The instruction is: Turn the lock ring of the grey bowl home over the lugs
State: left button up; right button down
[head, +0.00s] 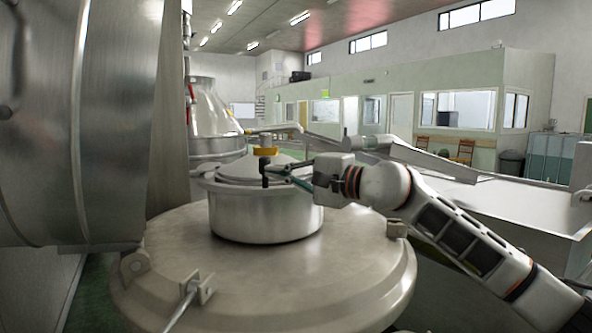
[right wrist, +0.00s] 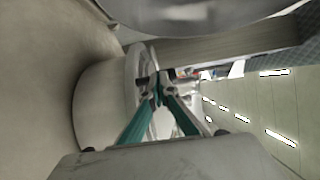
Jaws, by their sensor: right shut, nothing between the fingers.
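The grey bowl (head: 265,218) stands upright on a broad round metal cover, with a lid on top. A rim band, which looks like the lock ring (head: 210,184), runs around its top; the lugs cannot be made out. My left gripper is out of view.
The round metal cover (head: 290,285) has clamp brackets (head: 196,288) at its edge. A large steel drum (head: 110,120) closes off the left side. A steel vessel (head: 215,110) stands behind the bowl. A long metal trough (head: 500,195) lies at the right, beyond my right arm.

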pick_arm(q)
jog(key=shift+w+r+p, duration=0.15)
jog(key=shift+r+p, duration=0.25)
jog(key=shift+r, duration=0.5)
pick_arm(e)
jog(key=s+a, duration=0.1)
jog(key=a, duration=0.7)
jog(key=shift+r, duration=0.15)
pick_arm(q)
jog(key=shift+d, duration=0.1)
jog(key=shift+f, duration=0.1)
pick_arm(e)
jog(key=shift+s+a+r, duration=0.15)
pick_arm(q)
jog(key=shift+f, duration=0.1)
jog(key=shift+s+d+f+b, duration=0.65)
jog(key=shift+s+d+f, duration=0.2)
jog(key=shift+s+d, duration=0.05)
pick_arm(e)
jog(key=s+d, duration=0.3)
jog(key=s, duration=0.8)
jog(key=shift+f, duration=0.25)
